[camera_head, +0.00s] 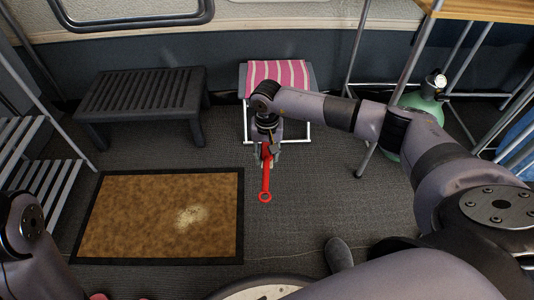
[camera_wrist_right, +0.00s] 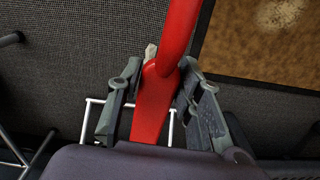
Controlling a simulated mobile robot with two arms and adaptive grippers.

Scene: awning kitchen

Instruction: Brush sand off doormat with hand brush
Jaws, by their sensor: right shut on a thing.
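The doormat (camera_head: 110,215) is brown with a black border and lies flat on the grey floor. A pale patch of sand (camera_head: 191,215) is on its right half; the patch also shows at the top right of the wrist view (camera_wrist_right: 285,12). My right gripper (camera_head: 267,150) is shut on the red hand brush (camera_head: 265,183), above the floor to the right of the mat. The brush (camera_wrist_right: 152,108) runs between both fingers in the wrist view, and a ring end points toward me in the head view. Its bristles are not clearly visible. My left gripper is out of view.
A dark slatted bench (camera_head: 140,95) stands behind the mat. A stool with a pink striped top (camera_head: 280,75) is behind my right gripper. A green gas bottle (camera_head: 425,105) stands at the right, and a slatted rack (camera_head: 50,190) at the left.

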